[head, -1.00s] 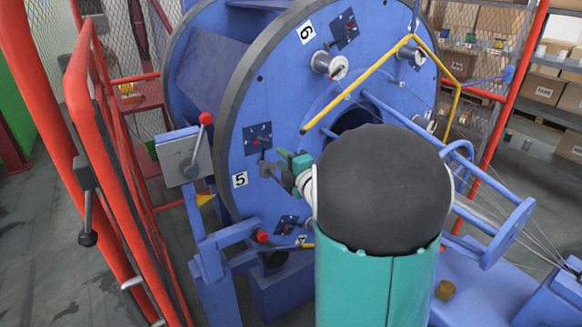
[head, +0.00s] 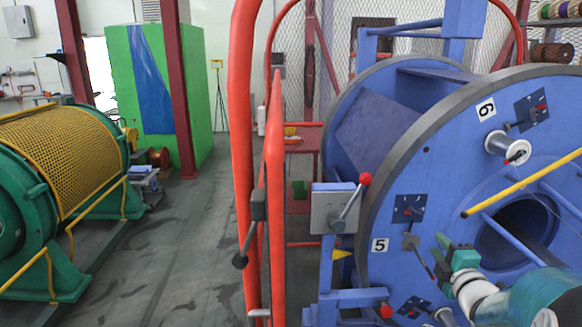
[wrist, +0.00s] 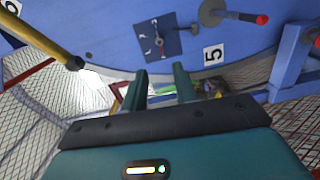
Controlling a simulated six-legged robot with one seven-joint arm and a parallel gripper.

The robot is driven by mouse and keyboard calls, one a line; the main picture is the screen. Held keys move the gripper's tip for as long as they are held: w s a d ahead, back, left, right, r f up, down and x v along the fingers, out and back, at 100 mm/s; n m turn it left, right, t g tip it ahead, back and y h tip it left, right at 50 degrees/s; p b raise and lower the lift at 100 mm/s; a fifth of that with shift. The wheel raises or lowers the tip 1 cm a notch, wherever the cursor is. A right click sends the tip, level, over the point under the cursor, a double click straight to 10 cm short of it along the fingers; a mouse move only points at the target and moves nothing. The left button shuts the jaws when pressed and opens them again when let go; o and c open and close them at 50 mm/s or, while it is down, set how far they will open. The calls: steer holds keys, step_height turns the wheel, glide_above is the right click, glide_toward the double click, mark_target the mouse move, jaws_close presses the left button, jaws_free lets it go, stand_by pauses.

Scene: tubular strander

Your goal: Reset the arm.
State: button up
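My arm reaches in from the lower right of the head view. My gripper (head: 442,258) is beside the face of the blue strander disc (head: 372,200), close to the 5 label (head: 380,245). In the wrist view my gripper's two green fingers (wrist: 160,80) stand apart with nothing held between them. Past them are the blue disc face, a dark switch plate (wrist: 158,37) and a red-tipped lever (wrist: 238,18). I cannot tell how far the fingertips are from the disc or from the lever (head: 416,252) in the head view.
A yellow bar (head: 515,185) crosses the disc front above my gripper. A grey box with a red-knobbed lever (head: 345,205) stands left of the disc. Red rails (head: 275,200) border the machine. The floor (head: 190,250) between them and the green drum machine (head: 65,165) is clear.

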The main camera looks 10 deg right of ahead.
steer(key=s+a+m+g+y, duration=0.1)
steer(key=s+a+m+g, duration=1.1)
steer(key=s+a, duration=1)
steer(key=a+m, duration=0.2)
steer(key=m, duration=0.2)
steer(key=shift+a+f+y, duration=0.3)
steer(key=shift+a+f, duration=0.1)
